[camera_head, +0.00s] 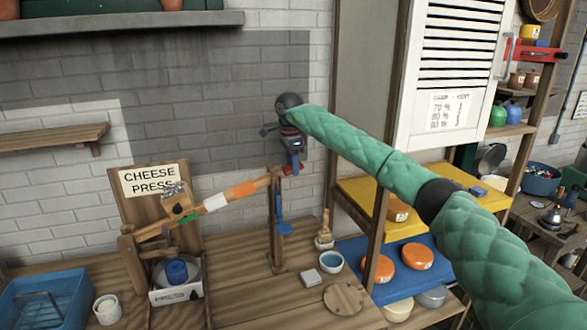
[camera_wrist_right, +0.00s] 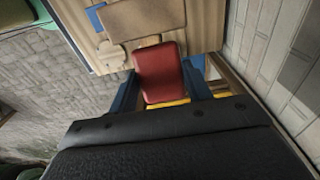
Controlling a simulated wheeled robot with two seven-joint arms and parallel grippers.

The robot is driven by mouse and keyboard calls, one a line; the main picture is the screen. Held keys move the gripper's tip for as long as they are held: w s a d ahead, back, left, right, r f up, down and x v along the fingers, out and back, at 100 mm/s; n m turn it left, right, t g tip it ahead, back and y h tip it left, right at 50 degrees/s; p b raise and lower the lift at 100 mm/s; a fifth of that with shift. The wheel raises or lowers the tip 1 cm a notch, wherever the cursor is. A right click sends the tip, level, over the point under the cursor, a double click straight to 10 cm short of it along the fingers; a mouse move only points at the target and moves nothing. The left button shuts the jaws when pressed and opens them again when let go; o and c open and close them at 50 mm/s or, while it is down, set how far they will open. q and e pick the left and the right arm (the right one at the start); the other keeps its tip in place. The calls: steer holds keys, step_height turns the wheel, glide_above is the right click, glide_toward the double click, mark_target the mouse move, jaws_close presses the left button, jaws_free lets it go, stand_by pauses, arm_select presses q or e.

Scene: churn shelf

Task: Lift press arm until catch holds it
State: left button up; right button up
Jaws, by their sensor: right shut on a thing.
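The cheese press's wooden press arm (camera_head: 243,190), with green, white and orange bands, slopes up to the right from its pivot at the left post. Its red end grip (camera_head: 290,170) is at the top right. My right gripper (camera_head: 296,164) is shut on this grip. In the right wrist view the red grip (camera_wrist_right: 160,72) sits between its blue fingers. An upright wooden post (camera_head: 275,225) stands just below the arm's right end, with a blue piece (camera_head: 283,222) on it. Whether any catch touches the arm cannot be told. My left gripper is out of view.
A blue crate (camera_head: 45,300), a white cup (camera_head: 107,308), a brush (camera_head: 325,232) and a blue bowl (camera_head: 331,263) are on the bench. Shelves with orange cheeses (camera_head: 418,256) stand to the right.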

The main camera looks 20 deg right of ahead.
steer(key=shift+r, duration=0.1)
steer(key=o, duration=1)
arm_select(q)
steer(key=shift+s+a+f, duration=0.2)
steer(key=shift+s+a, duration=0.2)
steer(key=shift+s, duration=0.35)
arm_select(e)
steer(key=o, duration=0.4)
steer(key=shift+r, duration=0.2)
steer(key=shift+a+r+b, duration=0.1)
steer(key=shift+r+b, duration=0.8)
steer(key=shift+r, duration=0.05)
step_height(320, 180, up, 3)
steer(key=shift+a+r+b, duration=0.1)
steer(key=shift+r+b, duration=0.05)
steer(key=shift+b, duration=0.55)
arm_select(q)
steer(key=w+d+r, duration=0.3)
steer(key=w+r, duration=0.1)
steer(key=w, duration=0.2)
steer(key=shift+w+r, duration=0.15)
arm_select(e)
steer(key=shift+r, duration=1.05)
